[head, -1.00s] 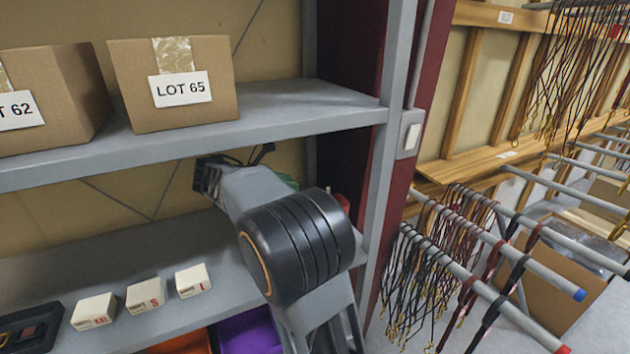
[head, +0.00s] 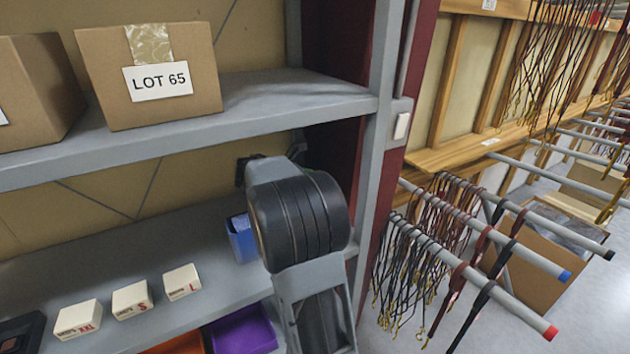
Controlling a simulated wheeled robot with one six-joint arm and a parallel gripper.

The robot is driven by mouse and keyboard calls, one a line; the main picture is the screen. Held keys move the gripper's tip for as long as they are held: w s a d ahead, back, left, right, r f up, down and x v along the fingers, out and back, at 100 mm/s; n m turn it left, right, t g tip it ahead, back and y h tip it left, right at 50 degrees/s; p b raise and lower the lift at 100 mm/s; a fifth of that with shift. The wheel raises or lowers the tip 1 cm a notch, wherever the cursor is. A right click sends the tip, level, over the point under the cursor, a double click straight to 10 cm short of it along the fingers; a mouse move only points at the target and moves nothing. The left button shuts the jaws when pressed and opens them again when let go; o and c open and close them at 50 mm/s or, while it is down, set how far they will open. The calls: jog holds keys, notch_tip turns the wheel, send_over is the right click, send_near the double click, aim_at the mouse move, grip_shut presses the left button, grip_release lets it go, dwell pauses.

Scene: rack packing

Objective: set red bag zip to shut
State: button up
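I cannot make out the red bag or its zip in the head view; my arm covers the right end of the middle shelf. My gripper (head: 243,172) shows only as a small dark part behind my arm, above that shelf. Its fingertips are hidden, so I cannot tell whether it is open or holds anything. A blue container or bag (head: 241,240) stands on the shelf just left of my arm, partly hidden by it.
Several small white boxes (head: 132,300) with red letters stand along the shelf's front. A LOT 65 carton (head: 150,90) sits on the upper shelf (head: 290,110). Purple (head: 243,332) and orange bins show below. A grey post (head: 385,130) and hanging cords (head: 430,240) are at right.

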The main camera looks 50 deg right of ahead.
jog(key=shift+s+d+f, duration=0.15)
jog(key=shift+d, duration=0.2)
jog(key=shift+c, duration=0.5)
grip_shut()
